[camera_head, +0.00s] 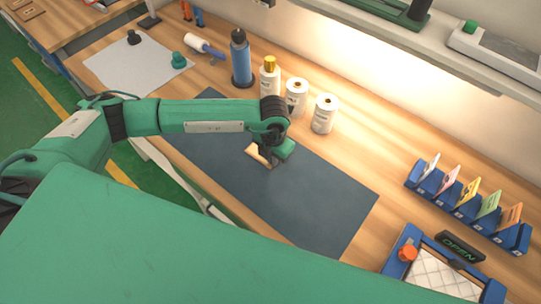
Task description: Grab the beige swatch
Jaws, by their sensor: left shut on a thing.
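I cannot tell whether the swatch touches the mat. My right gripper is not in view.
Behind the mat stand a blue bottle (241,62), a gold-capped white bottle (269,82) and two white rolls (324,114). A blue rack (465,207) of coloured cards and a blue-framed tray (400,247) are at right. The mat's right part is clear.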

